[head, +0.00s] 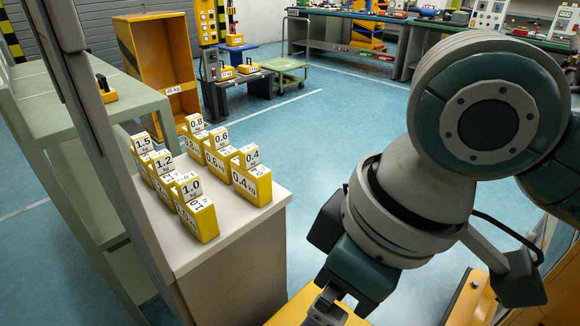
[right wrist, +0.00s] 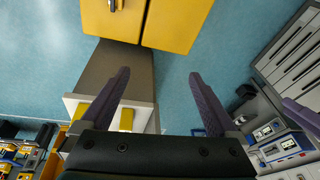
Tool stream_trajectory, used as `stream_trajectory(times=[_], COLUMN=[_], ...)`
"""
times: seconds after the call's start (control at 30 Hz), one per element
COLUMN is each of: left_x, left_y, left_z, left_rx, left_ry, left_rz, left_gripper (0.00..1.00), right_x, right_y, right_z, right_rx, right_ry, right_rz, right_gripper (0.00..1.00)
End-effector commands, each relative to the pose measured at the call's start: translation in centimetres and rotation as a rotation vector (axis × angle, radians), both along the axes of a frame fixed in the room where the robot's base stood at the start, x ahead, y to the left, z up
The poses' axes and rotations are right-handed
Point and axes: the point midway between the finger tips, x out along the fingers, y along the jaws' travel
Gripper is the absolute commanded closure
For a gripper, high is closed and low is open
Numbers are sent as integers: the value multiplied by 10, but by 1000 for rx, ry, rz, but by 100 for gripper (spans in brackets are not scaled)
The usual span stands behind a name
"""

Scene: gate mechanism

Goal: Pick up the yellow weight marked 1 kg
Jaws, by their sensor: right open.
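The yellow weight marked 1.0 kg (head: 198,220) stands upright at the front of the pale-topped cabinet (head: 250,222) in the head view. Its top and side faces carry white number labels. My right arm fills the right of the head view, with the hand to the right of the cabinet and apart from the weights; its fingertips cannot be made out there. In the right wrist view my right gripper (right wrist: 158,76) is open and empty, with floor between the fingers. A yellow patch (right wrist: 126,118) on the cabinet top shows beside the left finger; its marking cannot be read. My left gripper is not in view.
Behind the 1.0 weight stand weights marked 1.2 (head: 162,166) and 1.5 (head: 143,150). To its right are those marked 0.4 (head: 252,182), 0.6 (head: 219,148) and 0.8 (head: 196,125). A grey-green post (head: 110,150) rises along the cabinet's left side.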

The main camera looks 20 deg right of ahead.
Motion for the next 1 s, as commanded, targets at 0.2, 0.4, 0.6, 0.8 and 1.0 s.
stream_trajectory(times=[0.2,0.4,0.6,0.8,1.0], left_x=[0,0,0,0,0], left_y=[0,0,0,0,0], left_z=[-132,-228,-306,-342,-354], left_rx=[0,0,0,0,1], left_ry=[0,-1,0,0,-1], left_rz=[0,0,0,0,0], left_gripper=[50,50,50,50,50], right_x=[21,40,55,63,64], right_y=[-22,-50,-79,-97,-101], right_z=[-125,-209,-271,-296,-309], right_rx=[-68,-133,-182,-205,-208], right_ry=[47,98,141,166,175], right_rz=[13,-18,-81,-131,-143], right_gripper=[5,5,5,5,5])
